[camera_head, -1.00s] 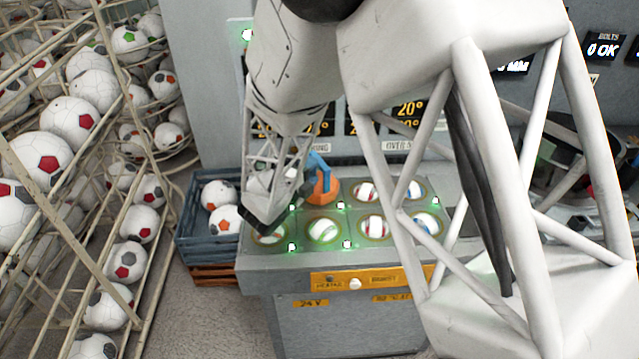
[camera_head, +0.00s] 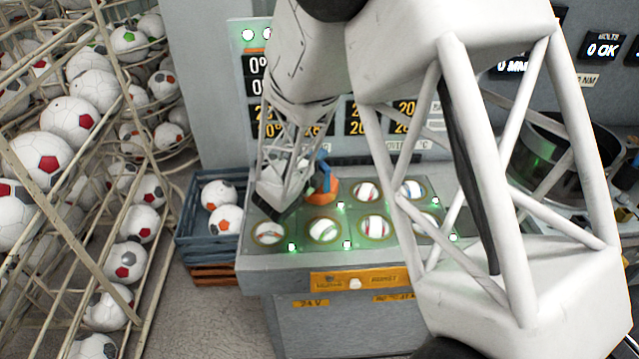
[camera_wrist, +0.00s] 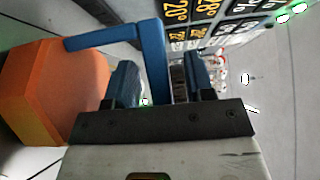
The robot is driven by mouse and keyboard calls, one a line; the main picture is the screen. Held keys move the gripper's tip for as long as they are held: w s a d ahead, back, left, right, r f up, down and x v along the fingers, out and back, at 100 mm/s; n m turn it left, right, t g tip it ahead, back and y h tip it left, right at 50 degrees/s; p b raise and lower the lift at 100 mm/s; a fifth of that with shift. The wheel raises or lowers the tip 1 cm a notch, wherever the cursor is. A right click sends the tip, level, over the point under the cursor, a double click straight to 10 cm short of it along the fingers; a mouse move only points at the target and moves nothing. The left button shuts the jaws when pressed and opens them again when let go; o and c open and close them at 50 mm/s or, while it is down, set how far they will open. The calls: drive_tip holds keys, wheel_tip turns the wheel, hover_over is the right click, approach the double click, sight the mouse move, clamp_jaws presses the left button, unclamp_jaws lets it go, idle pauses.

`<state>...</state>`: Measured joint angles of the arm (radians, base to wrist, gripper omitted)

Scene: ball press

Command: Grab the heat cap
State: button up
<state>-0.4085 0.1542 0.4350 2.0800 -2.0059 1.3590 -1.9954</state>
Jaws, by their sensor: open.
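The heat cap is an orange block (camera_head: 321,191) with a blue bent handle (camera_head: 323,165). It stands at the back of the grey station with the ball recesses. In the wrist view the orange block (camera_wrist: 50,90) is at the left, and the blue handle (camera_wrist: 150,55) reaches over to my gripper (camera_wrist: 160,80). My gripper is open. One arm of the handle runs between its two dark fingers, with a gap seen on the right side. In the head view my wrist hides the fingers and part of the cap.
A blue crate (camera_head: 203,243) with soccer balls stands to the left. A wire rack of soccer balls (camera_head: 110,200) fills the far left. Display panels stand behind.

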drive_tip(key=shift+c, duration=0.5)
clamp_jaws()
idle(0.8)
